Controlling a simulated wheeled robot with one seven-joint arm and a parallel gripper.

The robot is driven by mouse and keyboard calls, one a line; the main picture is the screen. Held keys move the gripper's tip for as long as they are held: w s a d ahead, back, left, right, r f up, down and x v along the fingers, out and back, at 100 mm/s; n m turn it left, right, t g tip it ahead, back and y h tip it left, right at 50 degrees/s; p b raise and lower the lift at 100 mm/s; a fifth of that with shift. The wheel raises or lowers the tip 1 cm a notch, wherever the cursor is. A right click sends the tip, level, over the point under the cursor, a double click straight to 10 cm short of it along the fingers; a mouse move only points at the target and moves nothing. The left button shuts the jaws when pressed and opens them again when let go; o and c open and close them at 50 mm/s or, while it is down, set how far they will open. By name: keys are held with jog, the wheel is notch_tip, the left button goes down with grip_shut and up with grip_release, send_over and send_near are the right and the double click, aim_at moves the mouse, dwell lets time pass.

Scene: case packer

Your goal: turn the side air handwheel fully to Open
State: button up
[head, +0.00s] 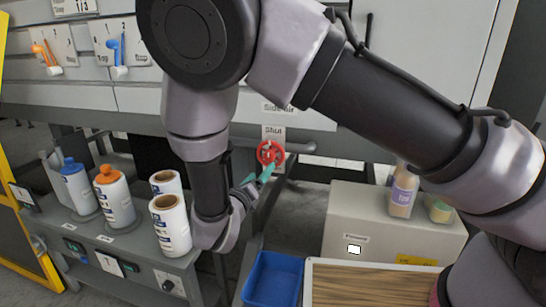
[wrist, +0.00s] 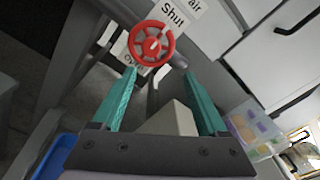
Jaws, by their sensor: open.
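The red side air handwheel (head: 270,152) is mounted on the machine's front, below a "Side air" label (head: 280,106) and a "Shut" label (head: 273,131). In the wrist view the wheel (wrist: 151,43) shows spokes and a pale mark near its hub. The "Shut" label (wrist: 173,14) is above it. A label partly hidden below it seems to read "Open". My gripper (wrist: 159,73) is open, its two teal fingers spread just short of the wheel, with nothing between the tips. In the head view my gripper (head: 266,173) is just below the wheel, partly hidden by my wrist; contact cannot be told.
Several bottles and white rolls (head: 169,224) stand on a grey bench at left. A blue bin (head: 272,279) and a wood-topped table (head: 370,288) are below. A grey box (head: 343,225) carries bottles at right. Grey frame bars flank the wheel.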

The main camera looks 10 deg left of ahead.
aim_at(268, 157)
jog(key=shift+n+y, duration=0.4)
jog(key=shift+n, duration=0.2)
jog(key=w, duration=1)
jog(key=shift+w+d+f, duration=0.1)
jog(key=shift+d+f, duration=0.05)
jog(key=shift+f, duration=0.25)
grip_shut()
